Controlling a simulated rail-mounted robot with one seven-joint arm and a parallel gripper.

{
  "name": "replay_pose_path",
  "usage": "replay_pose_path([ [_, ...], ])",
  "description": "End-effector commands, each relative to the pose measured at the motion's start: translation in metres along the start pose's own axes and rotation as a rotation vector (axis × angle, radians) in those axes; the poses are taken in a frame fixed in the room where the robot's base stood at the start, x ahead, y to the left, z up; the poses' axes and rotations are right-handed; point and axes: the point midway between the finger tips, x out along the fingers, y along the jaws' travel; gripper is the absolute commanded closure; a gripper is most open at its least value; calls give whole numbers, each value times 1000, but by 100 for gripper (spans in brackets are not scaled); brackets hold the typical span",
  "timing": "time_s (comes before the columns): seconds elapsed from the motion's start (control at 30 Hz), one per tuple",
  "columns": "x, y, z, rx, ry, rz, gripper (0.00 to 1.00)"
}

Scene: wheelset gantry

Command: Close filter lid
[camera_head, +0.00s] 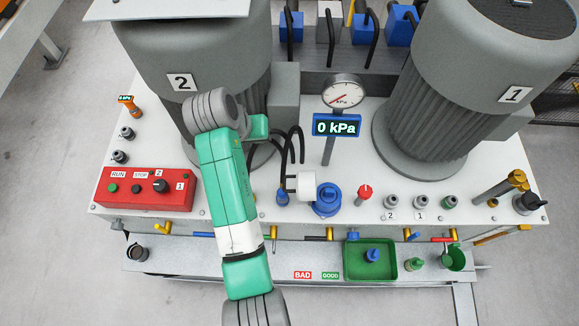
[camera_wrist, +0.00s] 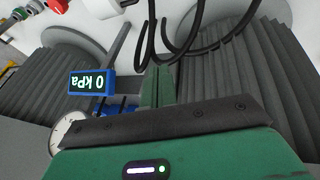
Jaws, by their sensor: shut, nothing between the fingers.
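A blue round filter-like housing (camera_head: 327,201) stands on the white deck in front of the kPa display. A white block (camera_head: 304,185) sits beside it on its left. I cannot tell for certain which part is the lid, or whether it is open. My gripper (camera_wrist: 158,88) shows in the wrist view with its green fingers together and nothing between them. In the head view my arm reaches up the left middle, to the left of the blue housing and apart from it. The gripper's tips are not clear there.
A pressure gauge (camera_head: 343,92) and a 0 kPa display (camera_head: 336,126) stand between two large grey motors (camera_head: 185,60) (camera_head: 497,60). Black hoses (camera_head: 289,148) rise left of the display. A red control box (camera_head: 146,187) is at left. A green tray (camera_head: 350,269) lies in front.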

Motion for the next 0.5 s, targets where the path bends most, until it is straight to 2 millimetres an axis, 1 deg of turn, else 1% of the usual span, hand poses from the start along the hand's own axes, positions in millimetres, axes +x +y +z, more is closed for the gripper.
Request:
replay_pose_path([
  [0.03,12,-10,13,-22,-99,46,100],
  [0.1,22,-17,32,-41,-215,111,100],
  [0.2,27,-21,48,-57,-309,170,100],
  [0.3,28,-21,53,-61,-341,192,100],
  [0.4,30,-21,54,-61,-343,192,100],
  [0.5,38,-19,57,-61,-343,192,100],
])
